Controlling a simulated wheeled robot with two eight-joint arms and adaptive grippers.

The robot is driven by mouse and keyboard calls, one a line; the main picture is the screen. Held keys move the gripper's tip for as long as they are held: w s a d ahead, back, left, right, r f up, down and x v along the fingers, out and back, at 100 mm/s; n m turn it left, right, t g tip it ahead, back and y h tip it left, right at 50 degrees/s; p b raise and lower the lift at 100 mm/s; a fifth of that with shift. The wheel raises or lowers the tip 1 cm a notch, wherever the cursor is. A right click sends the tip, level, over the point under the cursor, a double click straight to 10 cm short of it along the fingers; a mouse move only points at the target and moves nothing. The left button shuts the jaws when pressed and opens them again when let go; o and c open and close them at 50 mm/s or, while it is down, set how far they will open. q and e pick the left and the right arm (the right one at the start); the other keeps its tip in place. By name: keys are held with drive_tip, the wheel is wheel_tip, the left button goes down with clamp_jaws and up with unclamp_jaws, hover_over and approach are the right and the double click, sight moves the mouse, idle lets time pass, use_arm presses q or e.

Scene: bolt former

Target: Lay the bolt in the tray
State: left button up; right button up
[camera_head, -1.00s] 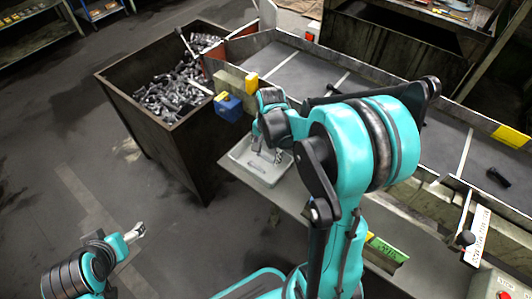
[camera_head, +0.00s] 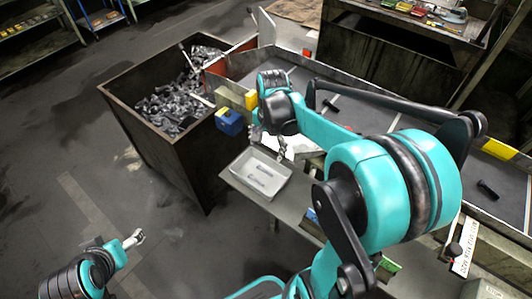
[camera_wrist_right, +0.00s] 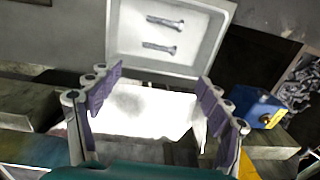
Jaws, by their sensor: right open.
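The light grey tray (camera_head: 236,172) stands at the near edge of the bench in the head view, and it shows at the top of the right wrist view (camera_wrist_right: 205,64). Two silver bolts lie flat inside, one above the other in the wrist view: an upper bolt (camera_wrist_right: 165,23) and a lower bolt (camera_wrist_right: 159,48). My right gripper (camera_wrist_right: 157,90) is open with nothing between its fingers, beside the tray and over a white sheet. My left gripper (camera_head: 134,238) hangs over the floor at lower left, far from the tray; its jaws are too small to read.
A blue block (camera_head: 229,122) sits near the tray's far side. A dark bolt (camera_head: 488,189) lies in the walled channel at right. A white sheet (camera_wrist_right: 145,112) lies beside the tray.

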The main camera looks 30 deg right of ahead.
drive_tip(key=s+a+r+n+t, duration=0.4)
drive_tip(key=s+a+n+t, duration=0.2)
drive_tip(key=s+a+n, duration=0.4)
drive_tip(key=a+n, duration=0.1)
drive_tip(key=n, duration=0.2)
drive_tip(key=shift+s+r, duration=0.2)
wheel_tip(320, 180, down, 4)
drive_tip(key=b, duration=0.3)
drive_tip(key=shift+r, duration=0.2)
idle(0.5)
